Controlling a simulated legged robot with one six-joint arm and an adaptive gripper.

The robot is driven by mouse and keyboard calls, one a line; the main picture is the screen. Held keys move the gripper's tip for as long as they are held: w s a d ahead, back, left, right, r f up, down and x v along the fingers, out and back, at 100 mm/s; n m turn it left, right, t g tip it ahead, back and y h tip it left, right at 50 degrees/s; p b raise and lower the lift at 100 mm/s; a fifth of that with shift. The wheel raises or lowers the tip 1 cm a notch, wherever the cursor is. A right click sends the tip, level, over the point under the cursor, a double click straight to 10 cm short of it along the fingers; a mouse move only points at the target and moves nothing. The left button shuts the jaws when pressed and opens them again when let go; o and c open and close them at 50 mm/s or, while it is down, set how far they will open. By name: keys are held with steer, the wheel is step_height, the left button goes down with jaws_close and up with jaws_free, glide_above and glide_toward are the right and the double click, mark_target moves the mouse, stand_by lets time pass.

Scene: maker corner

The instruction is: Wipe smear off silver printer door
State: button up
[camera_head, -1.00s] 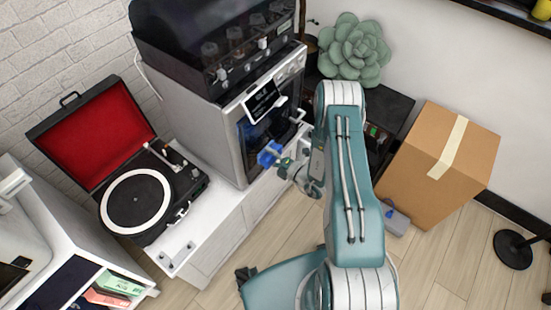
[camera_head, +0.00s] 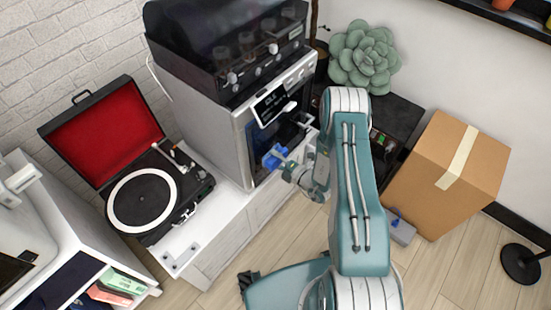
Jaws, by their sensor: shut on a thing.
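The silver printer (camera_head: 205,108) stands on a white cabinet, with its dark glass door (camera_head: 259,150) at the front. I cannot make out a smear on the door from here. My gripper (camera_head: 279,159) is at the front of the printer and shut on a small blue thing, probably a cloth or sponge (camera_head: 270,159). The blue thing is close to the lower part of the door; I cannot tell whether it touches.
An open record player (camera_head: 138,203) sits left of the printer on the white cabinet (camera_head: 212,240). A black machine (camera_head: 222,45) stands on top of the printer. A cardboard box (camera_head: 425,185) and a green succulent (camera_head: 362,58) are to the right.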

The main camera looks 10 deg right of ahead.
mark_target(279, 149)
steer(key=shift+w+a, duration=0.4)
steer(key=shift+w, duration=0.15)
steer(key=shift+d, duration=0.1)
steer(key=shift+w+d, duration=0.5)
steer(key=shift+d, duration=0.25)
steer(key=shift+w+d, duration=0.5)
steer(key=shift+d, duration=0.25)
steer(key=shift+w, duration=0.15)
steer(key=shift+s+a, duration=0.55)
steer(key=shift+a, duration=0.3)
steer(key=shift+s+a, duration=0.55)
steer(key=shift+a, duration=0.25)
steer(key=shift+v, duration=3.05)
